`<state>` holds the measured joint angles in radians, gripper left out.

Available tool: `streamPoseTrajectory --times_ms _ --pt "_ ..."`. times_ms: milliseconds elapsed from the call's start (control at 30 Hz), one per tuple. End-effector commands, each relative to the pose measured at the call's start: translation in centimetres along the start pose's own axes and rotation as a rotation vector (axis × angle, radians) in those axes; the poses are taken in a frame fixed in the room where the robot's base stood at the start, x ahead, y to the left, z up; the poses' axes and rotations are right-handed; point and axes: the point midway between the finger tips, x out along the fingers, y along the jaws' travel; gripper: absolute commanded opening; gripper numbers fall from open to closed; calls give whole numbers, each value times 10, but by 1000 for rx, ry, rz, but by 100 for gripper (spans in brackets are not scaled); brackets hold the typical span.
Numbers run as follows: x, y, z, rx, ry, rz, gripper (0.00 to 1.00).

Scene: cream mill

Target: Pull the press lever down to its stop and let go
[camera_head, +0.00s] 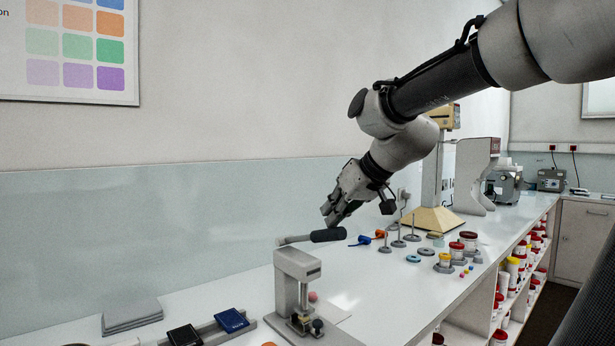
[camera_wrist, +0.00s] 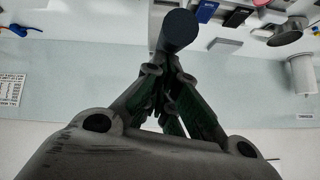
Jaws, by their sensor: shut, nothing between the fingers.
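The press (camera_head: 296,275) is a small pale grey bench press near the front of the white counter. Its lever (camera_head: 328,235) has a thick dark grip and sticks out from the top of the press to the right, close to level and tilted slightly up. My gripper (camera_head: 331,218) is shut and empty, with its fingertips just above the dark grip. In the wrist view the round dark end of the lever (camera_wrist: 181,28) shows just beyond my closed fingertips (camera_wrist: 174,75). I cannot tell whether they touch it.
Blue and dark blocks on a rack (camera_head: 232,320) stand left of the press. Grey sheets (camera_head: 132,313) lie further left. Spindles, rings and red-lidded jars (camera_head: 468,238) stand to the right. A yellow-based machine (camera_head: 433,220) stands farther back. Open counter lies right of the press.

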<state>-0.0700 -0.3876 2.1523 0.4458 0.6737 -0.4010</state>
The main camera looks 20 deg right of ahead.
Motion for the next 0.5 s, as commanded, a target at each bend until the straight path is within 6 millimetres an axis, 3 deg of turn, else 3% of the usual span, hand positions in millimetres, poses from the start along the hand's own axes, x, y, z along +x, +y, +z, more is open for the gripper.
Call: streamPoseTrajectory --times_ms 200,500 --pt "8 6 28 3 -5 0 0" --pt "17 10 48 2 -6 -1 0"
